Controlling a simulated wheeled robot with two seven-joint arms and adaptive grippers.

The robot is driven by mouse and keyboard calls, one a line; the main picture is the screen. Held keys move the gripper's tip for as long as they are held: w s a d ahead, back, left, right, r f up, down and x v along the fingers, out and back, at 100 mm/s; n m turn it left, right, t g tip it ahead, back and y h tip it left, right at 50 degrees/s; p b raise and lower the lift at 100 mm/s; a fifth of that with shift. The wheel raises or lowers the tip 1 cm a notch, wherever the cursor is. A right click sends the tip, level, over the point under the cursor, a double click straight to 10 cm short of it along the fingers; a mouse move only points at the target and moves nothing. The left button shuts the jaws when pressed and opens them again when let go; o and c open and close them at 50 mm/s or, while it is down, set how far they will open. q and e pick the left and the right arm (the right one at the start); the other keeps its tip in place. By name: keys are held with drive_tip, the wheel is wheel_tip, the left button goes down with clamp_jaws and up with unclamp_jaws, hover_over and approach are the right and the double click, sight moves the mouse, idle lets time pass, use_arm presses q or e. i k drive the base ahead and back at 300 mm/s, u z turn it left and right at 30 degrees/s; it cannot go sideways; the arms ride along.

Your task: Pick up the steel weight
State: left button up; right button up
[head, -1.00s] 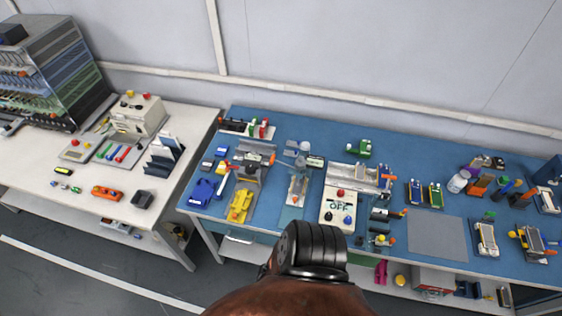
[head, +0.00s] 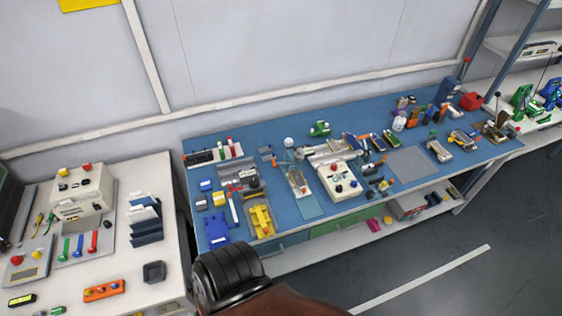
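I cannot pick out the steel weight with certainty at this size. Small grey pieces (head: 266,150) lie toward the back left of the blue bench, beside a pale round item (head: 289,142). A grey metal channel-like fixture (head: 328,152) lies right of them. Neither of my grippers shows in the head view. A dark ribbed joint and brown link of one of my arms cover the bottom edge, hiding part of the floor and the bench's front left corner.
The blue bench (head: 212,152) is crowded with a yellow tool (head: 261,219), a blue part (head: 216,229) and a white switch box (head: 339,182). A bare grey mat (head: 408,162) is clear. A white bench (head: 130,295) stands left and shelves (head: 510,45) right. Floor is open in front.

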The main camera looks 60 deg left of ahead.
sight(299, 156)
drive_tip(key=u, duration=2.6)
drive_tip(key=i, duration=0.3)
drive_tip(key=z, duration=0.1)
